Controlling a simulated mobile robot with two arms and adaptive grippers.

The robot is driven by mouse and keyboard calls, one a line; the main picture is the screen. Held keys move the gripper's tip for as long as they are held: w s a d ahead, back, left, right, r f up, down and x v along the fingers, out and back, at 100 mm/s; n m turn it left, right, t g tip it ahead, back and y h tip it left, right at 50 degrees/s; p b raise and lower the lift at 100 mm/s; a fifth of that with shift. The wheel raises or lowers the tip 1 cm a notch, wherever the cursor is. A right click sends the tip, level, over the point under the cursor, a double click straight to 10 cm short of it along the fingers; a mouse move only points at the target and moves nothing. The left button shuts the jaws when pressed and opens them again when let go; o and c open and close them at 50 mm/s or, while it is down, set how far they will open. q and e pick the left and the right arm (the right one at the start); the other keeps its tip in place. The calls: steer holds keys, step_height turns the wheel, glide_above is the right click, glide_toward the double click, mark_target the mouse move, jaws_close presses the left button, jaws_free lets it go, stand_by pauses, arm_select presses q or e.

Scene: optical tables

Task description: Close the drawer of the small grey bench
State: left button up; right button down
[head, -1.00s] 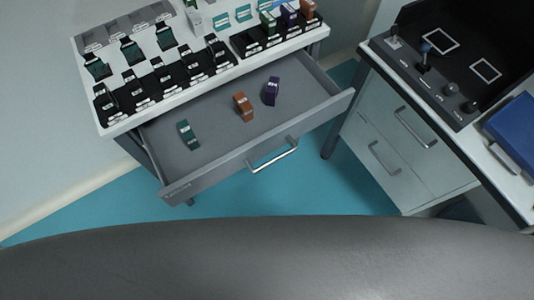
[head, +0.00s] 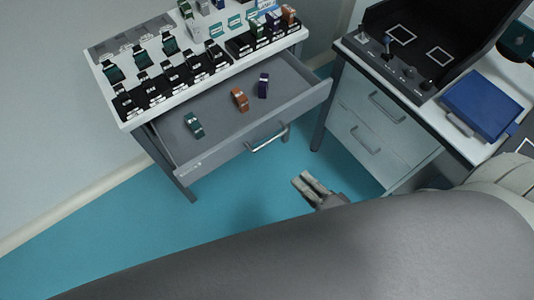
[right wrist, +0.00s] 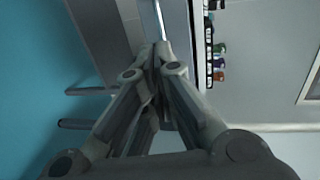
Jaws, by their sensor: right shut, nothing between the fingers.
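The small grey bench (head: 133,122) stands at the upper left in the head view, with its drawer (head: 215,146) pulled out. In the drawer lie a green block (head: 194,125), an orange block (head: 240,99) and a purple block (head: 263,86). A metal handle (head: 267,138) is on the drawer front. My right gripper (head: 309,184) is below and right of the handle, apart from it in the head view. It is shut and empty. My left gripper is not in view.
Several dark holders and coloured blocks stand on the bench top. To the right is another table (head: 436,118) with a control panel (head: 405,68), a blue box (head: 482,104) and closed drawers (head: 378,135). Blue floor (head: 215,220) in front of the bench is clear.

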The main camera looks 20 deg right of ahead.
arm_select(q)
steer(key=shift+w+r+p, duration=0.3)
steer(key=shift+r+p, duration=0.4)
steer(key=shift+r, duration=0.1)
arm_select(e)
steer(key=x, duration=1.4)
